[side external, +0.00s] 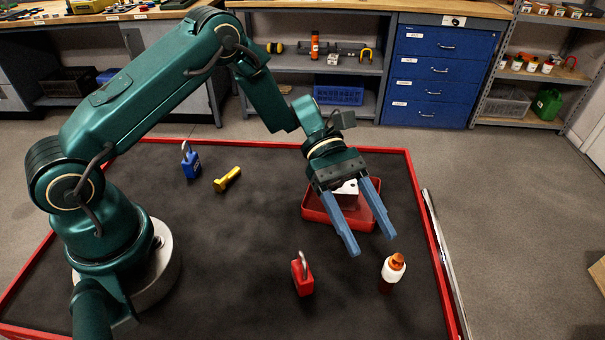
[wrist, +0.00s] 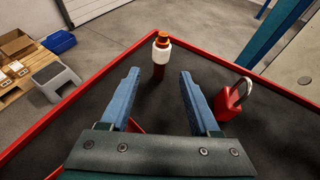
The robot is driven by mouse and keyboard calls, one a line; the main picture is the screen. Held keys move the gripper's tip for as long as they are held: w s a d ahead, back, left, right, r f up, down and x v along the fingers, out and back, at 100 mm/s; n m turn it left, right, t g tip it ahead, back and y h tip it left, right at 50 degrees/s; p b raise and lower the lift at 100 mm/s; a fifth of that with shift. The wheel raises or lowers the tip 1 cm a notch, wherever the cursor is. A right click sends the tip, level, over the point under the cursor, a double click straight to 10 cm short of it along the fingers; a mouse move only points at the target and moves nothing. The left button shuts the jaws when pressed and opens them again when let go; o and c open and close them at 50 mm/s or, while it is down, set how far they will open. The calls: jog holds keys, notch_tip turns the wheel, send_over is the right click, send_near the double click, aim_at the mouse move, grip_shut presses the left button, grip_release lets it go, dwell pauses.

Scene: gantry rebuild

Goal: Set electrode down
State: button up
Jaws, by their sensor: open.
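I cannot pick out an electrode for sure in either view. My gripper (side external: 371,243) is open, with its two blue fingers apart and nothing between them. In the side view it hangs over the red tray (side external: 316,216), with its fingertips past the tray's near edge. A white block (side external: 347,188) with dark spots shows in the tray, partly hidden by my gripper. A bottle-like piece (side external: 392,270) with an orange-brown top, white band and dark red lower part stands upright, apart from the fingertips. In the wrist view it (wrist: 160,58) shows beyond the gap between the fingers (wrist: 160,74).
A red padlock (side external: 302,274) stands left of the bottle-like piece. A blue padlock (side external: 190,162) and a yellow bolt (side external: 227,179) are farther back left. A raised red rim (side external: 427,228) borders the dark mat (side external: 235,240). The mat's middle is clear.

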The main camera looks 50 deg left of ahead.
jog(key=shift+v, duration=0.75)
jog(key=shift+a+r, duration=0.15)
jog(key=shift+r, duration=0.25)
jog(key=s+a+r+m+t+y, duration=0.9)
jog(key=s+a+r+m+y, duration=0.1)
jog(key=s+a+m+y, duration=0.3)
jog(key=shift+s+a+r+m, duration=0.2)
jog(key=shift+a+r+m, duration=0.15)
jog(key=shift+a+m, duration=0.55)
jog(key=shift+d, duration=0.15)
